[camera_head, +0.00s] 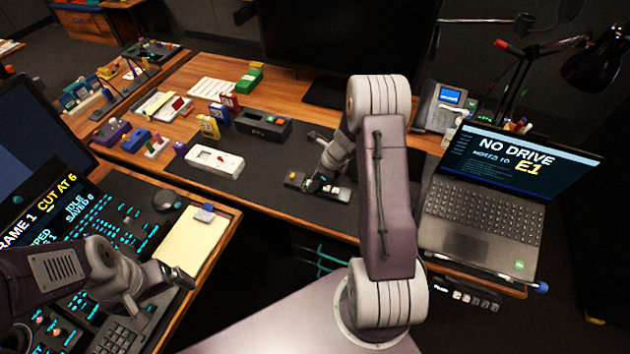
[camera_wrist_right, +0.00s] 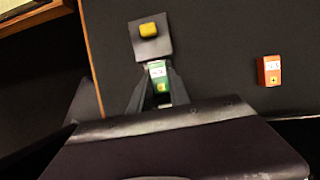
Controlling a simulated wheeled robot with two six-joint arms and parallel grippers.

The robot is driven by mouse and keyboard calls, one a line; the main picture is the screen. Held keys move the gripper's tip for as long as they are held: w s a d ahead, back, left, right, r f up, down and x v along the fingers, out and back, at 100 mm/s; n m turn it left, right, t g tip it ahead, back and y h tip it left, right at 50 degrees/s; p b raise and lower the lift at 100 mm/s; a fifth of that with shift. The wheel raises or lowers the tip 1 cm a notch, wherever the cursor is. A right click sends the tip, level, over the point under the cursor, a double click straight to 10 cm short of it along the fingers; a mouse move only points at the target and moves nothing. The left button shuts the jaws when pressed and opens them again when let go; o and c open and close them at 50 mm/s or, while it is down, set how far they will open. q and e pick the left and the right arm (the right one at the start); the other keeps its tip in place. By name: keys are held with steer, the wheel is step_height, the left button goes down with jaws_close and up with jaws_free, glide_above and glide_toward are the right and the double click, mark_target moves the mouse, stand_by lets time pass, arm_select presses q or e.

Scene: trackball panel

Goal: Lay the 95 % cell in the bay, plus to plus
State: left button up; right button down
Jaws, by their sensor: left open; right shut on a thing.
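My right gripper (camera_wrist_right: 158,88) is shut on a green cell (camera_wrist_right: 159,71) with a white label; the print is too small to read. A small yellow mark shows on the cell's near end. In the head view my right gripper (camera_head: 319,184) is low over a small dark tray (camera_head: 340,199) on the mat, which looks like the bay. I cannot tell whether the cell touches it. In the wrist view a grey plate with a yellow block (camera_wrist_right: 149,30) lies just beyond the cell. My left gripper (camera_head: 178,277) is open and empty at the lower left, near a notepad.
An orange-red cell (camera_wrist_right: 270,70) lies on the mat to the right in the wrist view. A white box (camera_head: 214,161), a dark box with lights (camera_head: 263,124) and several coloured blocks stand left of the tray. A laptop (camera_head: 480,210) stands to the right.

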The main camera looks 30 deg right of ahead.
steer(key=c, duration=1.1)
jaws_free()
steer(key=shift+c, duration=0.2)
steer(key=shift+r, duration=0.1)
steer(key=p+v, duration=0.2)
steer(key=v, duration=0.7)
